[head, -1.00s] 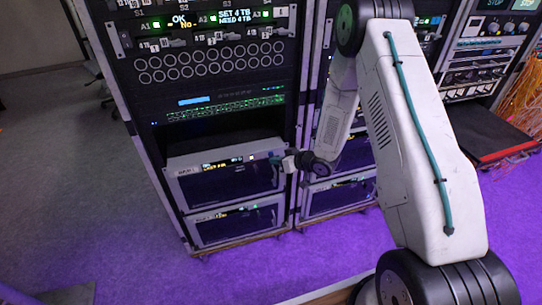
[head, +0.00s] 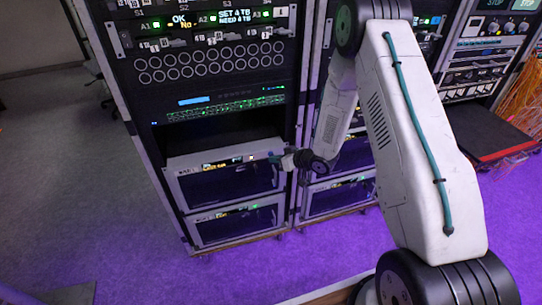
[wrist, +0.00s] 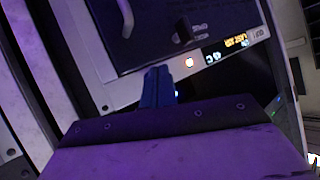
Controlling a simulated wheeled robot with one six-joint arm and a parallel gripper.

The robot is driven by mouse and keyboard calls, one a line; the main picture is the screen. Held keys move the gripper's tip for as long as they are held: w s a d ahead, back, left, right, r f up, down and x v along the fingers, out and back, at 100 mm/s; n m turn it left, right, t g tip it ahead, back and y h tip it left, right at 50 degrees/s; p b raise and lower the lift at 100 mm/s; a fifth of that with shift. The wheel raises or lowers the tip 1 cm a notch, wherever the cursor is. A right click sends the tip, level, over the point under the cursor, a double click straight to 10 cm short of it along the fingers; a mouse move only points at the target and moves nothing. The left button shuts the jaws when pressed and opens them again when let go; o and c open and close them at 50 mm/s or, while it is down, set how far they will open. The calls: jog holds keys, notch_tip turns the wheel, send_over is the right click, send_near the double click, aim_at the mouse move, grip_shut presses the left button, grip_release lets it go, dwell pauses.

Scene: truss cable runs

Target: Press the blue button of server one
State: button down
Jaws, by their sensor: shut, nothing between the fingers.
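Server one appears to be the upper white-framed unit (head: 225,178) low in the left rack; its label is too small to read surely. In the wrist view its pale front panel (wrist: 125,92) shows upside down, with a lit amber display (wrist: 236,41) and a glowing whitish button (wrist: 190,63). My gripper (wrist: 157,72) is shut and empty, its fingertips over the panel beside that button. In the head view my gripper (head: 278,157) is at the panel's upper right corner. A small blue glow beside the fingers may be the blue button, mostly hidden; contact cannot be told.
A similar unit (head: 235,222) sits below, and a dark open bay (head: 220,140) is above. A second rack (head: 340,195) stands right, behind my arm. The floor (head: 80,190) at left is clear.

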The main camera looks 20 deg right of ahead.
jog(key=shift+w, duration=0.4)
dwell(0.6)
dwell(0.3)
jog(key=shift+s, duration=0.85)
jog(key=shift+s, duration=2.5)
